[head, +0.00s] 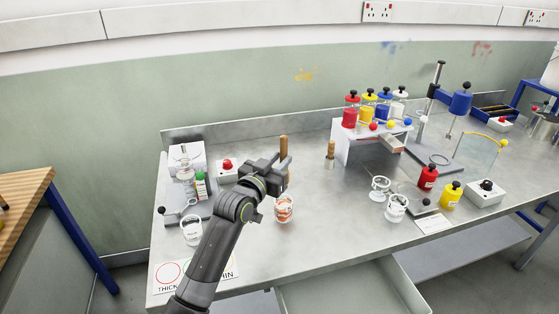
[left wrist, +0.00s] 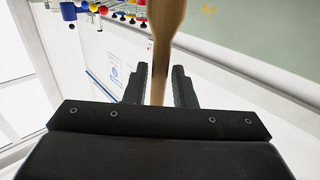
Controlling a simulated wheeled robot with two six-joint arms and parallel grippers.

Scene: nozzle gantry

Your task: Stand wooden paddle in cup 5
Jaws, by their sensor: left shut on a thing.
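The wooden paddle (head: 283,148) is upright in my left gripper (head: 284,173), its top rising above the fingers. In the left wrist view the paddle (left wrist: 167,28) runs between the two dark fingers (left wrist: 159,85). A white cup with orange marks (head: 284,213) stands on the bench just below the gripper. The paddle's lower end is hidden, so I cannot tell whether it is inside this cup. Other clear or white cups stand at the left (head: 192,231) and right of centre (head: 380,190), (head: 396,209). Cup numbers are too small to read. My right gripper is out of view.
A wooden-handled tool (head: 330,152) stands behind, right of the gripper. A white rack (head: 358,145) with coloured bottles is farther right. A printed card (head: 205,276) lies front left. The bench centre front is clear.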

